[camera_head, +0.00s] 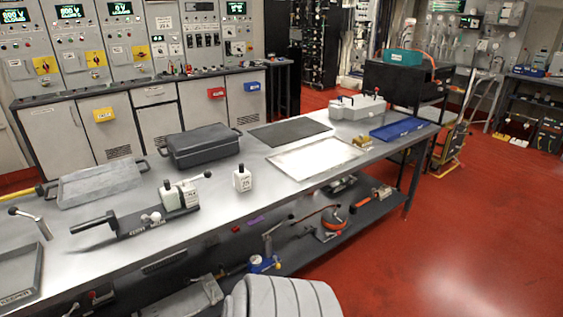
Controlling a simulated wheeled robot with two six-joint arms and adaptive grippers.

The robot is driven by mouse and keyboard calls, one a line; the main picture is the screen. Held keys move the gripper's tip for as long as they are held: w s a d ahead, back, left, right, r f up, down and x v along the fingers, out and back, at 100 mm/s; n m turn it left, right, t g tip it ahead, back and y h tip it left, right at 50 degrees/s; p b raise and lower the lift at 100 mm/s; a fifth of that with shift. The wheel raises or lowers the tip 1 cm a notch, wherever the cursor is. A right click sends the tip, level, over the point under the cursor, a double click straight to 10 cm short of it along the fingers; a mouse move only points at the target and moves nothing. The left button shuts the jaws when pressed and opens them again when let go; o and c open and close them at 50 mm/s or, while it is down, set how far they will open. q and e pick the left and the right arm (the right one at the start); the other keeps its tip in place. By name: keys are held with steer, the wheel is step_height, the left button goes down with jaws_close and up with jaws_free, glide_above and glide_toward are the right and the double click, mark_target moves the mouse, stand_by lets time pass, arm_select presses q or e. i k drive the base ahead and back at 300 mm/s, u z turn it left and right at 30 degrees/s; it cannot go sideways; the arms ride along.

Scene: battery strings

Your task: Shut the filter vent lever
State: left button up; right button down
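No part is clearly marked as the filter vent lever, and I cannot tell which lever it is. A black-based fixture (129,226) lies on the near left of the bench, with a black handle at its left end. Small pale bottle-like blocks (180,195) stand at its right end, and a thin lever with a dark knob (208,174) rises beside them. Another metal lever with a dark tip (38,222) stands at the far left. A pale grey device (357,107) with knobs sits at the back right.
The metal bench (300,205) also holds a lidded black case (203,146), a grey tray (100,184), a white bottle (242,179), a dark mat (290,132), a pale tray (318,157) and a blue tray (398,129). Its near middle is clear. Tools lie on the lower shelf.

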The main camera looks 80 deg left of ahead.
mark_target(156, 216)
steer(key=z, duration=0.15)
steer(key=k, duration=1.55)
steer(key=u, duration=1.15)
